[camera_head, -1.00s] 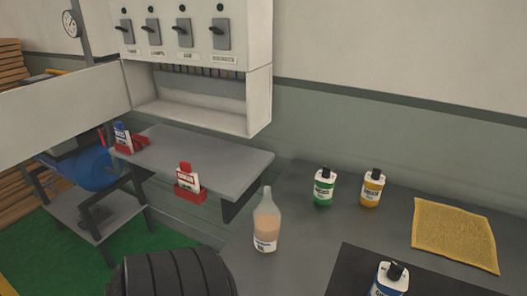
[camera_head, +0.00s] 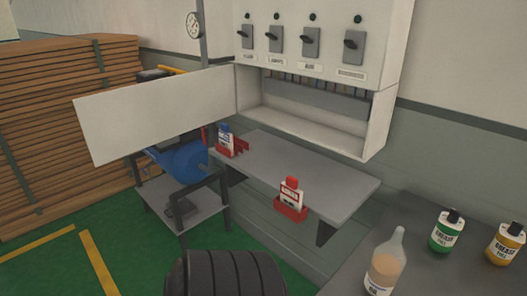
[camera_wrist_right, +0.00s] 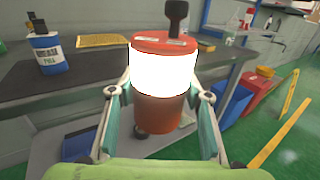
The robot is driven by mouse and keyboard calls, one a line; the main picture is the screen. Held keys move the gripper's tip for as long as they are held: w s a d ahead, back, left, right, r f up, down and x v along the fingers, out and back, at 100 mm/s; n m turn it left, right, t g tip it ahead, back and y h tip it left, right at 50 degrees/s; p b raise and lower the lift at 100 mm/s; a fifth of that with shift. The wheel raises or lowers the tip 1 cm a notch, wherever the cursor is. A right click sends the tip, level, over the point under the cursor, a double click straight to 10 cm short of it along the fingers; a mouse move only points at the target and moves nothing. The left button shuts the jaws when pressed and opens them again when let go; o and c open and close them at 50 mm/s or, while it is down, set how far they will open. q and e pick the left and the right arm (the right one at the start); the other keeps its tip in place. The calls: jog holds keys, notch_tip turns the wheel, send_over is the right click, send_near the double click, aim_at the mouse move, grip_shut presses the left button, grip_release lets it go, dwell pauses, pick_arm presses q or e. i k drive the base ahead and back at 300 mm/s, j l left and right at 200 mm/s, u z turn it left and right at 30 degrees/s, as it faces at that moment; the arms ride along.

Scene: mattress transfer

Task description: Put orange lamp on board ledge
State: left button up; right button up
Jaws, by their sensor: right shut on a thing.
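In the right wrist view, my right gripper (camera_wrist_right: 160,108) is shut on the orange lamp (camera_wrist_right: 158,117), with one finger on each side of its body. The lamp has an orange-red base and cap, a glowing white band and a black knob on top. The lamp and right gripper do not show in the head view. The white switch board (camera_head: 308,50) is on the wall in the head view, with dark levers above an open recess. The board's ledge (camera_head: 312,132) is the floor of that recess and its visible part looks empty. My left gripper is not in view.
The board's open white door (camera_head: 155,112) juts left. A clear bottle (camera_head: 385,265) and green and yellow bottles stand on the bench at right. Stacked planks (camera_head: 70,95) stand left.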

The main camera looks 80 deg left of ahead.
aim_at(282, 173)
jog(key=k+j+u, duration=0.1)
jog(key=j, duration=0.25)
jog(key=k+j+u, duration=0.15)
jog(key=j, duration=0.25)
jog(key=k+j+u, duration=0.1)
jog(key=j, duration=0.3)
jog(key=k+j+u, duration=0.15)
jog(key=j, duration=0.25)
jog(key=k+j+u, duration=0.1)
jog(key=j, duration=0.35)
jog(key=k+j+u, duration=0.15)
jog(key=j, duration=0.25)
